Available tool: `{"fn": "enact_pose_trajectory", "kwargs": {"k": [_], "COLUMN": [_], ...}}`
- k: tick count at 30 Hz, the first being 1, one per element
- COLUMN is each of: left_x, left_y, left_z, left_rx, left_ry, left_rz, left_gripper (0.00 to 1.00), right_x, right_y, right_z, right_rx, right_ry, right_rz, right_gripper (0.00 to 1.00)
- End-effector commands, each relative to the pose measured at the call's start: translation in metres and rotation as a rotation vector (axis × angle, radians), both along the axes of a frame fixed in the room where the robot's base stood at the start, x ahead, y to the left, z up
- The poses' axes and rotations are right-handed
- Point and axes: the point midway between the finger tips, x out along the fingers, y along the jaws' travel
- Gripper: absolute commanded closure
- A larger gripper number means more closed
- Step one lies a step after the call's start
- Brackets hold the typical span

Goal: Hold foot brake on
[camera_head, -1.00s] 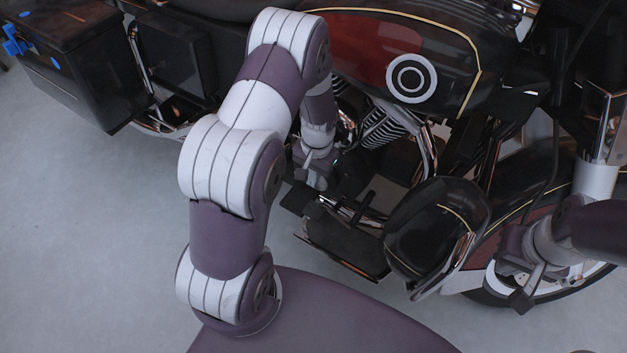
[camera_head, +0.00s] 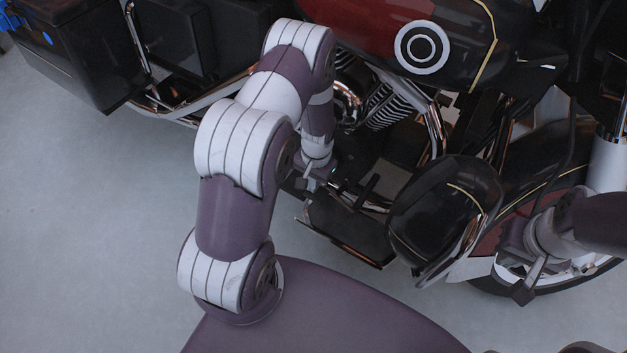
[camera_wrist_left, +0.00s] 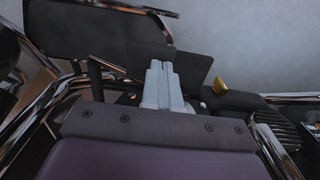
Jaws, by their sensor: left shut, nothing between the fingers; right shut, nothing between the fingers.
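A dark flat pad (camera_wrist_left: 192,66), which looks like the foot brake pedal, lies right at the fingertips of my left gripper (camera_wrist_left: 161,68) in the left wrist view. Whether they touch or press it I cannot tell. In the head view the left gripper (camera_head: 308,187) points down beside the engine, above the inner edge of the black footboard (camera_head: 345,228). Its fingers are together and empty; its wrist partly hides the pedal area. My right gripper (camera_head: 528,284) is shut and empty at the right, in front of the front wheel.
The motorcycle's red and black tank (camera_head: 370,25) and finned engine (camera_head: 390,105) stand behind the left gripper. A rounded black guard (camera_head: 440,212) rises right of the footboard. A black side case (camera_head: 75,50) is at the left. Grey floor (camera_head: 90,220) is clear at lower left.

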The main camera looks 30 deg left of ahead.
Motion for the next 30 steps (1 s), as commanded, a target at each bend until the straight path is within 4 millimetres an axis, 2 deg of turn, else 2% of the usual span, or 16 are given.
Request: {"fn": "enact_pose_trajectory", "kwargs": {"k": [10,30], "left_x": [-0.003,-0.007], "left_y": [0.027,0.028], "left_z": [-0.044,-0.051], "left_rx": [0.0,-0.001], "left_ry": [0.002,0.007], "left_rz": [0.001,0.0], "left_gripper": [1.0,1.0], "right_x": [0.0,0.0], "right_y": [0.0,0.0], "right_z": [-0.003,-0.005], "right_rx": [0.0,0.0], "right_ry": [0.0,0.0], "right_rz": [0.0,0.0], "right_gripper": [1.0,1.0]}}
